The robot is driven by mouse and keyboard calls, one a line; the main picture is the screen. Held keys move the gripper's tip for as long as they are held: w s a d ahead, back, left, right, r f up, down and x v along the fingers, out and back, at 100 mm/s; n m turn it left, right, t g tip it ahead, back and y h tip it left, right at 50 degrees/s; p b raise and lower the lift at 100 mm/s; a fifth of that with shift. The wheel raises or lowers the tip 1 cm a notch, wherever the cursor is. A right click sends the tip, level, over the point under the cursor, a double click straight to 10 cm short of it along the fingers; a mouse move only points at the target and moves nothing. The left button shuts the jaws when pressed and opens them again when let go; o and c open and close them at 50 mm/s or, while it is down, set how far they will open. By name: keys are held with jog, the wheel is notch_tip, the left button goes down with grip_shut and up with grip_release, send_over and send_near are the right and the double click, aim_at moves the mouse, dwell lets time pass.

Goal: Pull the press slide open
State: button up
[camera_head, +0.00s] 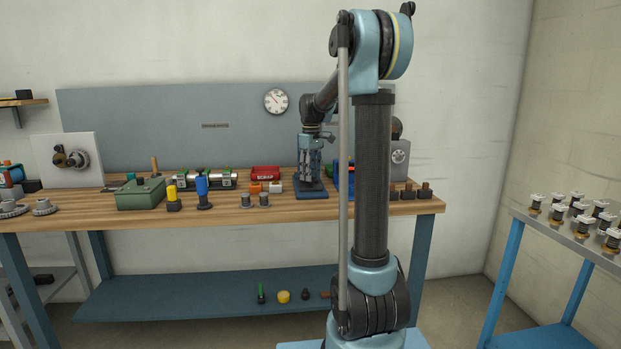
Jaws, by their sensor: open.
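A small press with a dark blue base (311,194) stands on the wooden bench, right of centre. My arm reaches down over the bench from the right, and my gripper (313,165) hangs in front of the press, overlapping its upright part. My gripper is open. Its fingers are small and hard to separate from the press at this distance. I cannot tell whether they touch the slide or its handle. The slide itself is not clearly visible.
The wooden bench (240,215) carries a green box (141,194), a red box (265,173), a blue bin beside the press, and several small parts. My arm hides part of the bench's right side. A side table (560,236) with several valve-like parts stands at the right.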

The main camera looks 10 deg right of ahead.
jog(key=shift+f, duration=0.55)
grip_shut()
jog(key=s, duration=0.9)
jog(key=shift+s, duration=0.4)
grip_release()
